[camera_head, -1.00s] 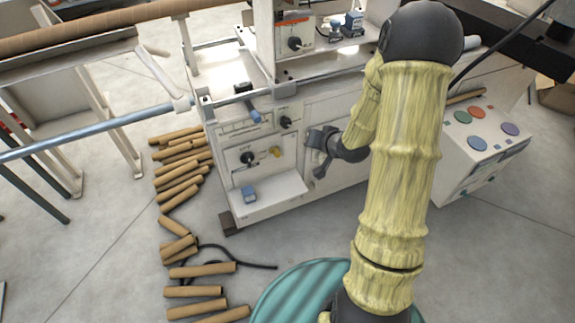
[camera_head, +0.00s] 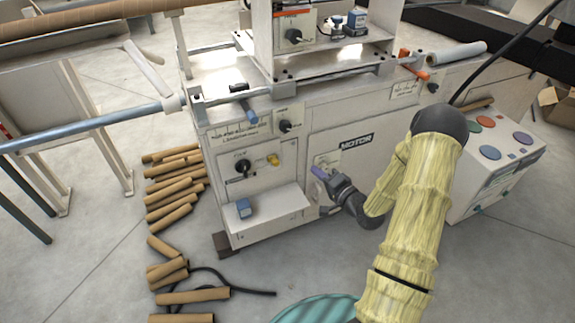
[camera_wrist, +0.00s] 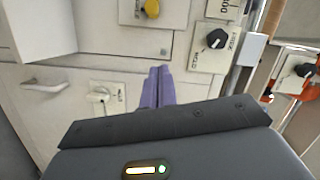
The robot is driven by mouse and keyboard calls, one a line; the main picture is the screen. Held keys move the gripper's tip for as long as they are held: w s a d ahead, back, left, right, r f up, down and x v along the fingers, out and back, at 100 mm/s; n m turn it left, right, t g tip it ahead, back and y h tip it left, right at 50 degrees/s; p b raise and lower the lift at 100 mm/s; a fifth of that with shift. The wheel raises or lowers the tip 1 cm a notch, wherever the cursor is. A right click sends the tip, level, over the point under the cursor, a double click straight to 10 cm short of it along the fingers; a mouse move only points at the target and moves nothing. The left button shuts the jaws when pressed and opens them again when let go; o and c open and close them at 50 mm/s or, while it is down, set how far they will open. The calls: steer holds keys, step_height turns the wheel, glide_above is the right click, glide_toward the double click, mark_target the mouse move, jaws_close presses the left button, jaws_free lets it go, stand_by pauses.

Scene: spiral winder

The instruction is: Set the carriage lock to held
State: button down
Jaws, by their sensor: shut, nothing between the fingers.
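A black knob (camera_head: 285,126) sits on a small labelled plate on the front of the white machine, above a yellow knob (camera_head: 273,159). In the wrist view the black knob (camera_wrist: 214,40) is at the upper right, with lettering beside it that is turned and hard to read; it may be the carriage lock, but I cannot tell for sure. My gripper (camera_head: 318,172) is before the machine's front, below and right of this knob and apart from it. In the wrist view its purple fingers (camera_wrist: 158,88) are together and empty.
A larger black knob (camera_head: 242,165) is left of the yellow one, above a shelf (camera_head: 268,212) with a blue block (camera_head: 244,208). A white knob (camera_wrist: 100,95) shows in the wrist view. A grey rail and blue handle (camera_head: 250,113) run above. Cardboard tubes (camera_head: 175,190) lie on the floor.

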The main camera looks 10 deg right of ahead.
mark_target(274, 161)
steer(key=w+a+b, duration=0.1)
steer(key=w+a, duration=0.1)
steer(key=w+a+f+b, duration=0.1)
steer(key=w+a, duration=0.2)
steer(key=w+a+f+b, duration=0.1)
steer(key=w+a, duration=0.1)
steer(key=w, duration=0.1)
steer(key=shift+w+a, duration=0.15)
steer(key=shift+w, duration=0.1)
steer(key=shift+s+a, duration=0.1)
steer(key=shift+a, duration=0.2)
